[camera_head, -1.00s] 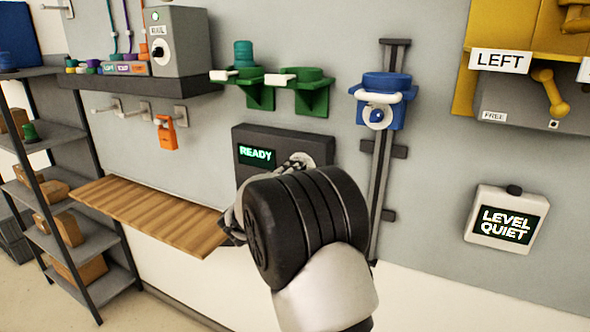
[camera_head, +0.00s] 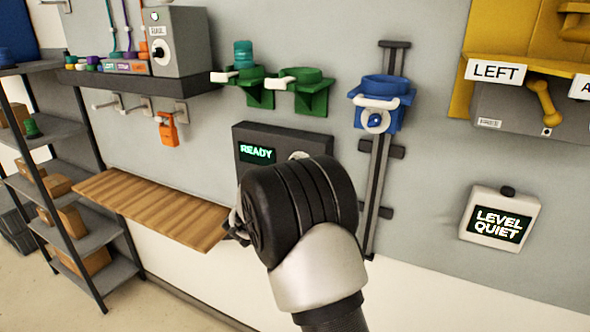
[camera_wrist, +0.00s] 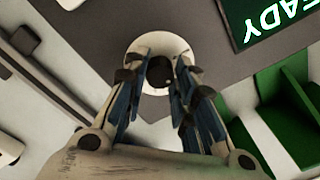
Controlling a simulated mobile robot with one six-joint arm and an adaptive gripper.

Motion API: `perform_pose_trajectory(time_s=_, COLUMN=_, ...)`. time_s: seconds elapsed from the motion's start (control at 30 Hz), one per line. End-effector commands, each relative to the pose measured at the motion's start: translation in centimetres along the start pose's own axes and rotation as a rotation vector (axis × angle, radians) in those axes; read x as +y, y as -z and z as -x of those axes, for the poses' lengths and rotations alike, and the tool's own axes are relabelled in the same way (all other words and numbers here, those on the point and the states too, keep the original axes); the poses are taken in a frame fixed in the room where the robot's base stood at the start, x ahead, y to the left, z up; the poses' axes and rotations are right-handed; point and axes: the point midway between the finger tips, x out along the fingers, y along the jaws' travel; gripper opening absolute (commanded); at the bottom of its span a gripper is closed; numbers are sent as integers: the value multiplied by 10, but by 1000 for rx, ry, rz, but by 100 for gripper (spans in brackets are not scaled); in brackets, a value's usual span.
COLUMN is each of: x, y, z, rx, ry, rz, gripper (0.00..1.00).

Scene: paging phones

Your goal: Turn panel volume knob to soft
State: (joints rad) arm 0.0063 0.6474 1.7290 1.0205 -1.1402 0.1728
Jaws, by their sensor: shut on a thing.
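The dark wall panel (camera_head: 285,139) carries a lit display (camera_head: 257,154) reading READY. The panel and part of its display also show in the wrist view (camera_wrist: 205,35). There a black knob (camera_wrist: 160,72) sits on a round white dial (camera_wrist: 152,48). My gripper (camera_wrist: 160,80) is shut on the knob, with one finger on each side. In the head view, my wrist hides the knob and most of my gripper (camera_head: 236,228). A white wall box (camera_head: 468,224) at the right has a screen (camera_head: 499,224) reading LEVEL QUIET.
A wooden shelf (camera_head: 150,205) juts out left of the panel. Green brackets (camera_head: 303,98) are above it, and a blue holder (camera_head: 385,92) is on a vertical rail (camera_head: 377,200) to the right. A grey shelving unit (camera_head: 60,205) stands at the far left.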

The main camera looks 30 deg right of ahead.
Motion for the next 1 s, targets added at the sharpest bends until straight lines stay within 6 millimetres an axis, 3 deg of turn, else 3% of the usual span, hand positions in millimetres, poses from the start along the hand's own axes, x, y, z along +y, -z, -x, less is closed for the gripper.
perform_pose_trajectory(time_s=0.5, x=0, y=1, z=0, rx=1, ry=1, rz=20, gripper=1)
perform_pose_trajectory(time_s=0.53, x=0, y=1, z=0, rx=1, ry=1, rz=20, gripper=26)
perform_pose_trajectory(time_s=0.83, x=0, y=0, z=0, rx=0, ry=1, rz=20, gripper=45)
perform_pose_trajectory(time_s=1.0, x=0, y=0, z=0, rx=0, ry=1, rz=20, gripper=45)
